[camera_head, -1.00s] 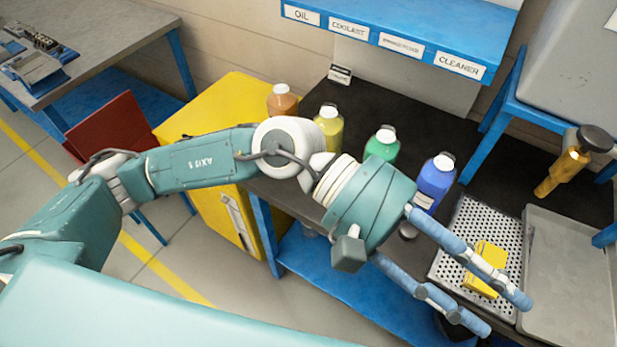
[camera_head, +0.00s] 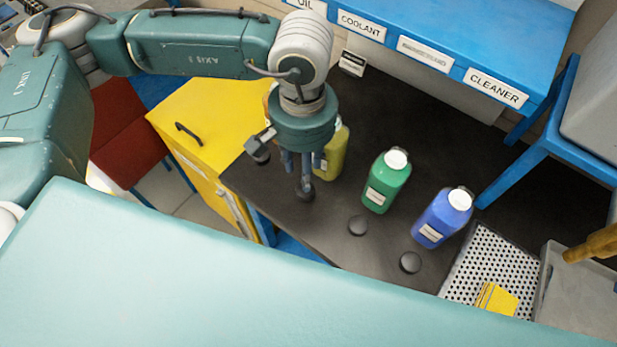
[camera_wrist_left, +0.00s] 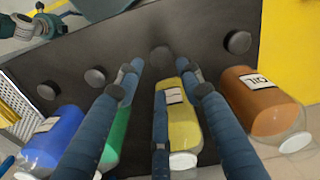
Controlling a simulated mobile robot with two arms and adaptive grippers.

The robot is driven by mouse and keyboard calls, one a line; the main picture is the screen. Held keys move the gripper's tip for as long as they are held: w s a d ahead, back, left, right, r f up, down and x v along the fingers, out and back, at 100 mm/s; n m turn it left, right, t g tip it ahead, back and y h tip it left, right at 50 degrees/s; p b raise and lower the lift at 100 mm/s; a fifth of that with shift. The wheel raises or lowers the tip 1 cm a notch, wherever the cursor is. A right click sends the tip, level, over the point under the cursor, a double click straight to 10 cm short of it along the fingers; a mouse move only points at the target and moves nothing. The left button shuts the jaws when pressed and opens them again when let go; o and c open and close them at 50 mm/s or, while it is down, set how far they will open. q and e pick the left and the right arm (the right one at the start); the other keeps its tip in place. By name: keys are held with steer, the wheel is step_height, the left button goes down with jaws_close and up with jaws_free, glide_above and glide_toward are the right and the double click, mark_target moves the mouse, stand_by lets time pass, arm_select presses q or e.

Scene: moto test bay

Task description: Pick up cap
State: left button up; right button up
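Several round black caps lie in a row on the dark bench: one (camera_head: 357,225) in front of the green bottle, one (camera_head: 410,262) in front of the blue bottle, one (camera_head: 258,157) at the bench's left end. Another cap (camera_head: 306,194) lies below my left gripper (camera_head: 304,184), in front of the yellow bottle. In the left wrist view this cap (camera_wrist_left: 162,56) shows just beyond and between the spread blue fingers of the left gripper (camera_wrist_left: 160,78). The left gripper points down, open and empty. Contact with the cap cannot be told. My right gripper is not seen.
Yellow (camera_head: 332,155), green (camera_head: 386,182) and blue (camera_head: 442,217) bottles stand behind the caps; an orange bottle (camera_wrist_left: 262,100) stands beside the yellow one. A perforated tray (camera_head: 488,258) with a yellow item (camera_head: 497,299) is at right. A blue labelled shelf (camera_head: 440,45) hangs behind.

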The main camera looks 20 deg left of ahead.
arm_select(q)
steer(key=f, duration=0.3)
steer(key=shift+s+p, duration=0.3)
steer(key=shift+s, duration=0.05)
steer(key=shift+w+f, duration=0.2)
steer(key=shift+f, duration=0.1)
steer(key=f+p, duration=0.1)
steer(key=f, duration=0.2)
steer(key=f+p, duration=0.1)
steer(key=shift+w+a+f+p, duration=0.1)
steer(key=shift+w+f+p, duration=0.05)
steer(key=shift+w+p, duration=0.15)
steer(key=shift+f, duration=0.25)
steer(key=shift+c, duration=2)
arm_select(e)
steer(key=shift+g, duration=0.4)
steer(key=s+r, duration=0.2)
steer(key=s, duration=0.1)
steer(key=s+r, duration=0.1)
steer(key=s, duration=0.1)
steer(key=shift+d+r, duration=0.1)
